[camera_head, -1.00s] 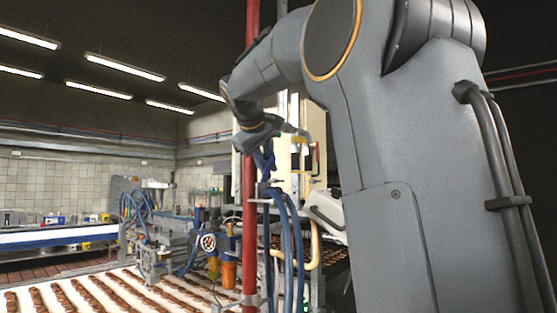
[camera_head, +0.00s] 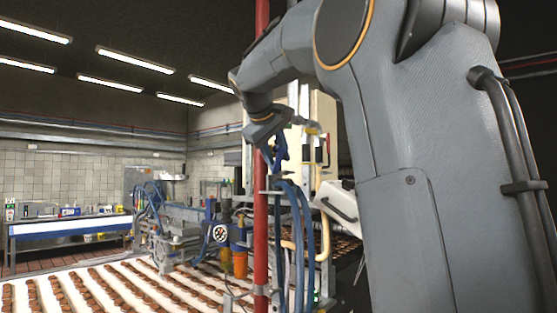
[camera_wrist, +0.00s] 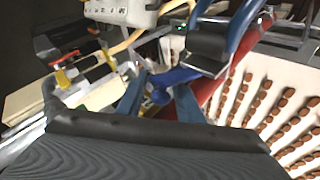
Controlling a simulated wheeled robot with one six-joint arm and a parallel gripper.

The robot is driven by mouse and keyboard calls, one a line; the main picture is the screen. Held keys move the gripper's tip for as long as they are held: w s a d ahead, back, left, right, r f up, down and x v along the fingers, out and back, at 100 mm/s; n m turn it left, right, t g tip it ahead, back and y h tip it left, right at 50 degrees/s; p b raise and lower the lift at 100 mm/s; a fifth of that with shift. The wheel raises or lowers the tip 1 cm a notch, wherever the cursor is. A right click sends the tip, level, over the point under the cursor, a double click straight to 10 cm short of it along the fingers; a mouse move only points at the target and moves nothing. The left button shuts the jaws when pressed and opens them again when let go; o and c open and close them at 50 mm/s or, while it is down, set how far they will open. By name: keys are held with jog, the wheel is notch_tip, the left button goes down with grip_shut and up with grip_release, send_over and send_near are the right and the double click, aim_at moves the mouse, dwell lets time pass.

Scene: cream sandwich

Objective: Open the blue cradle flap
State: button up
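In the head view my gripper (camera_head: 279,150) points down beside the red pole, above the blue hoses. The flap cannot be told apart from the blue fingers there.
A red vertical pole (camera_head: 261,210) stands close to my gripper. Blue hoses (camera_head: 296,235) hang below it. A white box-like part (camera_head: 338,205) is to the right. A white conveyor (camera_head: 75,290) with rows of chocolate pieces runs below. A dark block (camera_wrist: 205,50) sits near the flap.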

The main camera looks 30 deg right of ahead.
jog(key=b+v, duration=0.2)
jog(key=v, duration=0.5)
jog(key=shift+s+a+r, duration=0.15)
jog(key=shift+a+r, duration=0.05)
jog(key=shift+d, duration=0.1)
